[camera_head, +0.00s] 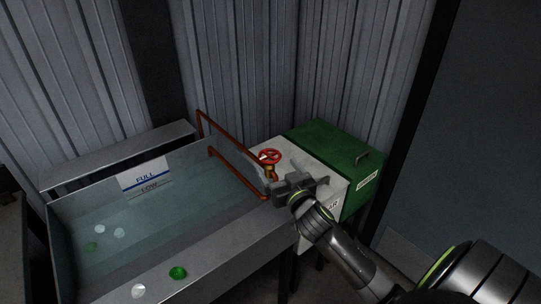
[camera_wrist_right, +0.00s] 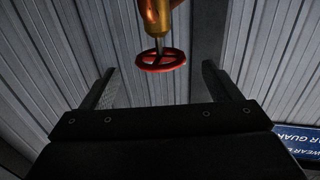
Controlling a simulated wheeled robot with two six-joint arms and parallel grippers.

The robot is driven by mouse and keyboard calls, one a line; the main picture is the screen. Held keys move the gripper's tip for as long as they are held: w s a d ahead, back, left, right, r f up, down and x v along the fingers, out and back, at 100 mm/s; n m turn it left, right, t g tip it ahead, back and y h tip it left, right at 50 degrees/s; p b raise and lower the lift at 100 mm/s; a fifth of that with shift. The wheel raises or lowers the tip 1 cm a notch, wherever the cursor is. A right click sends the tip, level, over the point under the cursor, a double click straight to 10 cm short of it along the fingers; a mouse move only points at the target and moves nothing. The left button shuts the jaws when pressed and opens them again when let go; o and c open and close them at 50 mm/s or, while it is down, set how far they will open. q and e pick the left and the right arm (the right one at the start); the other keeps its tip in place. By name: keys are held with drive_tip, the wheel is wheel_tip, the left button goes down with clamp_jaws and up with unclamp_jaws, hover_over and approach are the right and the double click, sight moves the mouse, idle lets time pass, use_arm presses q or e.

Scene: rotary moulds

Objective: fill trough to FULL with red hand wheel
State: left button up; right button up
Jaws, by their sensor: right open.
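The red hand wheel (camera_head: 269,157) sits on a brass valve (camera_head: 271,173) at the right end of the metal trough (camera_head: 215,263). The trough holds clear water (camera_head: 150,220). A level plate (camera_head: 144,178) on its back wall reads FULL above LOW; the LOW part looks dimmer, and I cannot tell the exact water line. My right gripper (camera_head: 280,189) is just in front of and below the wheel. In the right wrist view the open jaws (camera_wrist_right: 158,82) show the wheel (camera_wrist_right: 161,60) centred between and beyond them, apparently untouched. My left gripper is out of view.
Copper-red pipes (camera_head: 232,138) run from the valve along the trough's right side. A green box (camera_head: 335,150) with a handle stands right of the wheel, beside a pale panel. Green and clear round pieces lie at the trough's left and front. Corrugated walls close the back.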

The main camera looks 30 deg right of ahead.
sight(270, 156)
drive_tip(key=shift+w+d+p, duration=0.1)
drive_tip(key=shift+w+d, duration=0.1)
drive_tip(key=shift+w, duration=0.8)
drive_tip(key=shift+w+d+p, duration=0.15)
drive_tip(key=shift+w, duration=0.8)
drive_tip(key=shift+w+d+p, duration=0.1)
drive_tip(key=shift+w+d, duration=0.1)
drive_tip(key=shift+w, duration=0.8)
drive_tip(key=shift+c, duration=0.4)
drive_tip(key=c, duration=0.9)
